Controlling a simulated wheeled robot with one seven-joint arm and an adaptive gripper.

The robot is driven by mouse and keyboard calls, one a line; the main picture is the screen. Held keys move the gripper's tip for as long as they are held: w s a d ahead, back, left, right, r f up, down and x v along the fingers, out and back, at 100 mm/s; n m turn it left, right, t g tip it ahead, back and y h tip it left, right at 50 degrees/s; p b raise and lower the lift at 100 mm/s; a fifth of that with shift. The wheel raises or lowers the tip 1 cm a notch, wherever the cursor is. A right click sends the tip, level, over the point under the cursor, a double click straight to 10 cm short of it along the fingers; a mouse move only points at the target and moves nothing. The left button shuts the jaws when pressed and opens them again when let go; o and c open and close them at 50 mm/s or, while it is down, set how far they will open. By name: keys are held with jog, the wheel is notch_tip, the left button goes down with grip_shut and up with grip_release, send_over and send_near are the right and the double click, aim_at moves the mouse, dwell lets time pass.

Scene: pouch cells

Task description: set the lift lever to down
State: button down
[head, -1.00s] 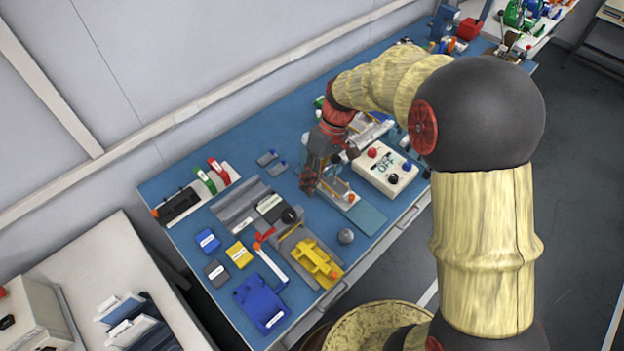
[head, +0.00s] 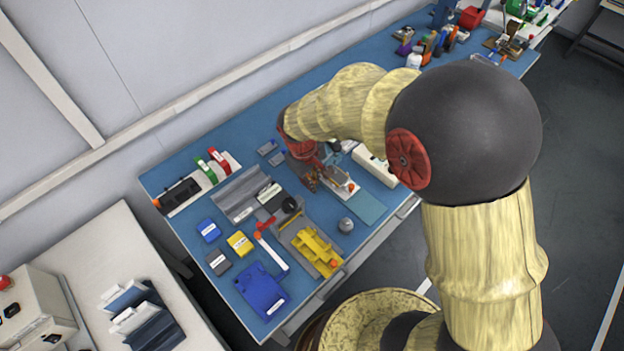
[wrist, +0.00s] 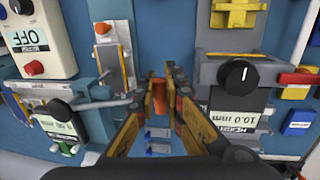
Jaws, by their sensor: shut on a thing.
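My gripper (wrist: 168,84) points down over the blue bench, beside the station with a white block and an orange knob (wrist: 102,28). Its fingers are close together on a slim orange-red piece (wrist: 159,96), which looks like the lift lever's handle. A grey bar (wrist: 100,103) runs from the left toward the fingers; whether it joins the handle is hidden. In the head view my gripper (head: 308,180) stands just left of the station (head: 342,183), and the wrist hides the lever. I cannot read the lever's position.
To the right in the wrist view is a grey unit with a black knob (wrist: 239,74) and a 10.0 mm label. A dial unit (wrist: 60,108) and an OFF box (wrist: 35,38) stand left. A grey ball (head: 346,225) lies in front on the bench.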

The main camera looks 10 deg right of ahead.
dwell(0.3)
jog(key=c, duration=2)
grip_release()
jog(key=shift+o, duration=0.5)
notch_tip(320, 180, up, 12)
jog(key=s+a, duration=0.1)
jog(key=shift+a, duration=0.35)
jog(key=shift+f, duration=0.15)
